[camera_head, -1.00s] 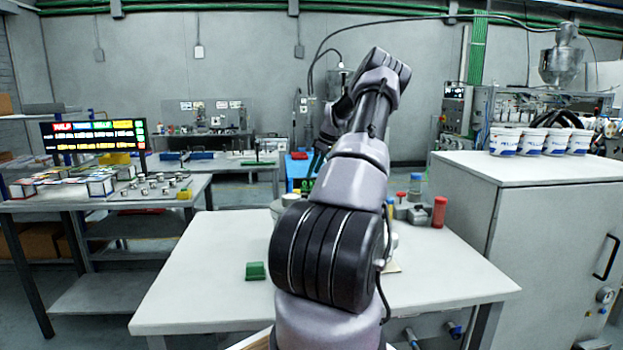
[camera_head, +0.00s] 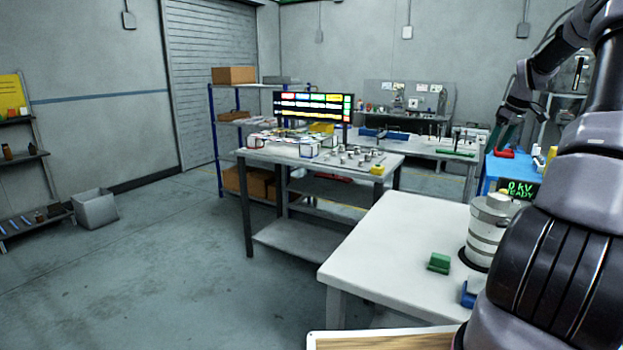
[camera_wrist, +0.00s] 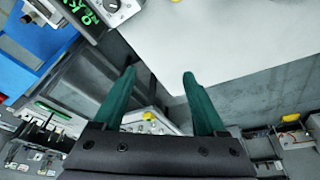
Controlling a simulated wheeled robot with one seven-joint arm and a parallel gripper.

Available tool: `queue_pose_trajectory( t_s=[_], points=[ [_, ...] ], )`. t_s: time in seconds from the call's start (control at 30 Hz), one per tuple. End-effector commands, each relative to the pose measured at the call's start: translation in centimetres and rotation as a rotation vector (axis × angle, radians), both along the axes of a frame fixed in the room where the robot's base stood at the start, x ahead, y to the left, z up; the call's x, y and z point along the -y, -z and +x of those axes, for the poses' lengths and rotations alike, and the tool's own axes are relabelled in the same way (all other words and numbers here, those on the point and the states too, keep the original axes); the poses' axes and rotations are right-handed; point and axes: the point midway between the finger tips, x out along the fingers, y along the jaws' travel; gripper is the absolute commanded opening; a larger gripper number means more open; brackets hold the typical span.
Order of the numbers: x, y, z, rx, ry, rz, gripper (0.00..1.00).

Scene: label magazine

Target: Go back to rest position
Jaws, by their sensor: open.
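My gripper (camera_wrist: 155,78) is open in the wrist view, its two green fingers apart with nothing between them. In the head view, my gripper (camera_head: 501,138) hangs at the upper right on my raised arm, partly hidden by the arm's own links. The fingertips touch nothing that I can make out. The white work table (camera_head: 385,235) stands at the lower right, and its pale top (camera_wrist: 230,35) fills the upper right of the wrist view.
A green block (camera_head: 439,263) and a grey-white cylinder (camera_head: 487,232) stand on the table. A blue bench (camera_head: 490,175) is behind it. A second table (camera_head: 260,158) holds boxes and small metal parts before a lit display (camera_head: 312,106). The floor at left is mostly clear.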

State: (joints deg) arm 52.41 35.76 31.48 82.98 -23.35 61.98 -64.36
Motion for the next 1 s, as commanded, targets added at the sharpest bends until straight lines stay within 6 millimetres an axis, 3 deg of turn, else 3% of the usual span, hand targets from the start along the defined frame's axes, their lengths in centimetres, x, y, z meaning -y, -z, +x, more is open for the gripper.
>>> queue_pose_trajectory(
  t_s=[0.03,0.2,0.5,0.73,1.0],
  points=[
    [-2.6,-1.7,-0.3,-0.005,0.009,-0.018,0.74],
    [-9.9,-6.0,-2.5,-0.009,0.078,-0.048,0.74],
    [-20.7,-11.9,-9.5,0.036,0.239,-0.053,0.74],
    [-27.0,-14.7,-16.7,0.104,0.377,0.005,0.74],
    [-32.1,-15.7,-25.9,0.180,0.533,0.158,0.74]
  ],
)
